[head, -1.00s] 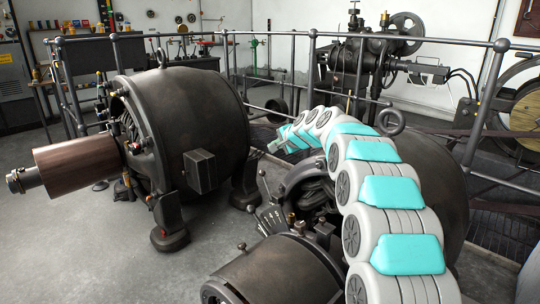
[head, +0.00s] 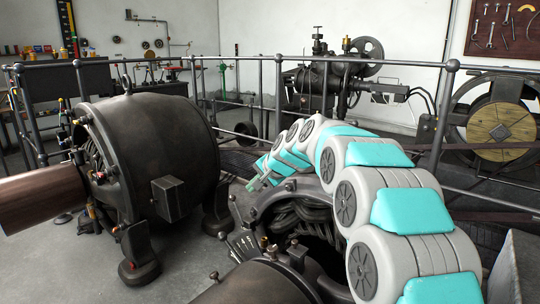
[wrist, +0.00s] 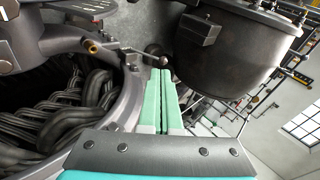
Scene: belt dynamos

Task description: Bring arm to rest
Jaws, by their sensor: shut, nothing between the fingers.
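My gripper (wrist: 163,100) shows in the wrist view with its two pale green fingers pressed together and nothing between them. In the head view my gripper (head: 262,184) is small, at the end of my arched arm, above and beside the near dynamo (head: 285,210). The near dynamo's windings (wrist: 70,110) and its rim lie close to the left of the fingers in the wrist view. The left dynamo (head: 165,145) stands apart from my gripper; its dark housing (wrist: 235,50) shows at the upper right of the wrist view.
A grey railing (head: 250,60) runs behind the dynamos. A machine with a wheel (head: 345,75) stands beyond it. A tool board (head: 505,30) hangs on the right wall above a large wheel (head: 500,120). Bare floor (head: 75,255) lies at the lower left.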

